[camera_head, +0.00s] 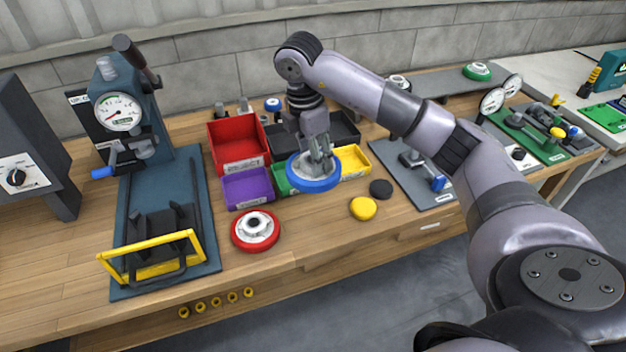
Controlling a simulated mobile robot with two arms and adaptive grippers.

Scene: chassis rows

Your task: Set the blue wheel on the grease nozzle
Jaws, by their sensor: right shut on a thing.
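The blue wheel (315,187), a blue ring with a grey middle, is held in my right gripper (318,160). The gripper points down and is shut on the wheel's middle, which the fingers partly hide. The wheel appears above the bench, in front of the small bins and overlapping the green one in the picture. I cannot tell for sure which part is the grease nozzle. A blue press with a dial gauge (122,112) stands at the left, with a black fixture behind a yellow guard (152,256) on its base. My left gripper is not in view.
Red (237,143), purple (247,188) and yellow (353,160) bins stand around the wheel. A red wheel (255,230), a yellow disc (363,208) and a black disc (381,189) lie in front. A small blue-rimmed wheel (272,104) is behind. Bare wood lies between press and red wheel.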

